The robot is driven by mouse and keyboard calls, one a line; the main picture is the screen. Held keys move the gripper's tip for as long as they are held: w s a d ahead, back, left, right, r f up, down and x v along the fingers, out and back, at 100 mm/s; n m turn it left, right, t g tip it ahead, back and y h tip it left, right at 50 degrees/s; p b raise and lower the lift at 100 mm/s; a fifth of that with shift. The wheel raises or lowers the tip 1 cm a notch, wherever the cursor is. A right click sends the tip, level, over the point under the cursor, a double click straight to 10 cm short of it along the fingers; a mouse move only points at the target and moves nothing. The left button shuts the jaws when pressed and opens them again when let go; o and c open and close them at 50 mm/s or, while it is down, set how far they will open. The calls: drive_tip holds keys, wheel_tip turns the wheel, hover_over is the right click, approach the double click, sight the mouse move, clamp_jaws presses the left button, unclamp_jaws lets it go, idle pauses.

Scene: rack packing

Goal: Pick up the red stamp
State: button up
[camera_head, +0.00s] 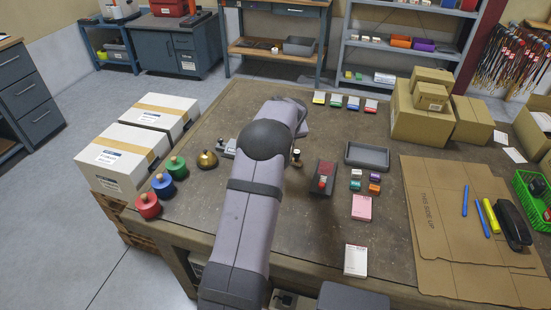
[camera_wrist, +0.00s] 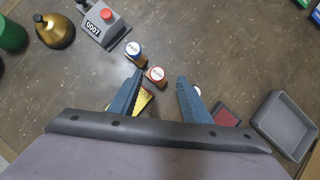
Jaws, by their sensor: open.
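The red stamp (camera_wrist: 155,75) stands on the table in the wrist view, a small red piece with a pale round top. It shows between the tips of my gripper (camera_wrist: 160,80), whose two blue-grey fingers are open and spread on either side of it. I cannot tell whether either finger touches it. A blue stamp (camera_wrist: 134,52) with a pale top stands just beyond the left fingertip. A yellow thing (camera_wrist: 144,98) shows partly behind the left finger. In the head view my own arm hides the gripper and the red stamp.
A grey numbering device (camera_wrist: 103,22) with a red knob and a brass bell (camera_wrist: 54,30) stand left of the stamps. Bare table (camera_wrist: 220,45) lies beyond the fingers.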

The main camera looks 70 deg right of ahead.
drive_tip(key=shift+a+p+x, duration=0.15)
drive_tip(key=shift+p+x, duration=0.2)
drive_tip(key=shift+x, duration=0.7)
drive_tip(key=shift+a+p+x, duration=0.15)
drive_tip(key=shift+p+x, duration=0.2)
drive_tip(key=shift+x, duration=1.7)
clamp_jaws()
